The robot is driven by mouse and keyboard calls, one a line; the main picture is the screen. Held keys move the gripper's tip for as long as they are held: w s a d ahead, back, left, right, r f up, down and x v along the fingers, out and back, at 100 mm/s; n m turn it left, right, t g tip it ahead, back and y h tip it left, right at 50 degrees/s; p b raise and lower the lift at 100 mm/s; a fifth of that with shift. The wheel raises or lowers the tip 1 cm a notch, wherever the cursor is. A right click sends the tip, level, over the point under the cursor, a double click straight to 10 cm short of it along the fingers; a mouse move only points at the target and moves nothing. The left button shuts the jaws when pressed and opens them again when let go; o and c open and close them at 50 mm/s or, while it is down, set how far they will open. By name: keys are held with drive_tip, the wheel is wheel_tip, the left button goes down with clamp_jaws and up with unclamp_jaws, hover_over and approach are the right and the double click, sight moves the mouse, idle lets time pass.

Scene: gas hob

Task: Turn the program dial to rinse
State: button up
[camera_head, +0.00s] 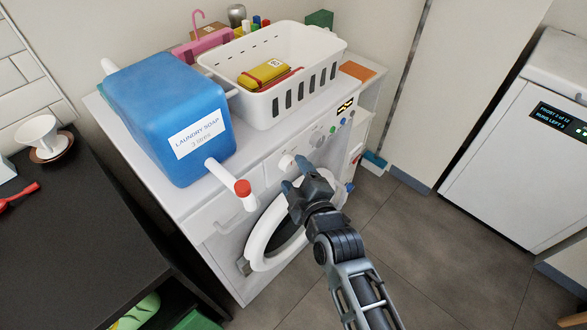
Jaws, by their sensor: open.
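The washing machine's front panel carries a white protruding knob (287,162) and a greyish round dial (317,139) to its right. I cannot tell which is the program dial, and no rinse mark is readable. My gripper (295,177) is open, close in front of the panel, just below the white knob. Its fingers point up toward the knob; whether they touch it is unclear. The round door (262,244) is below, partly hidden by my gripper and arm.
A blue laundry soap container (165,100) stands on the machine, its red-capped spout (242,187) overhanging the front left of my gripper. A white basket (325,60) stands behind the panel. A dark counter (75,235) is at left. Open floor (440,260) lies right.

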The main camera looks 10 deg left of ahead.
drive_tip(key=shift+x, duration=1.2)
drive_tip(key=shift+c, duration=0.4)
drive_tip(key=c, duration=1)
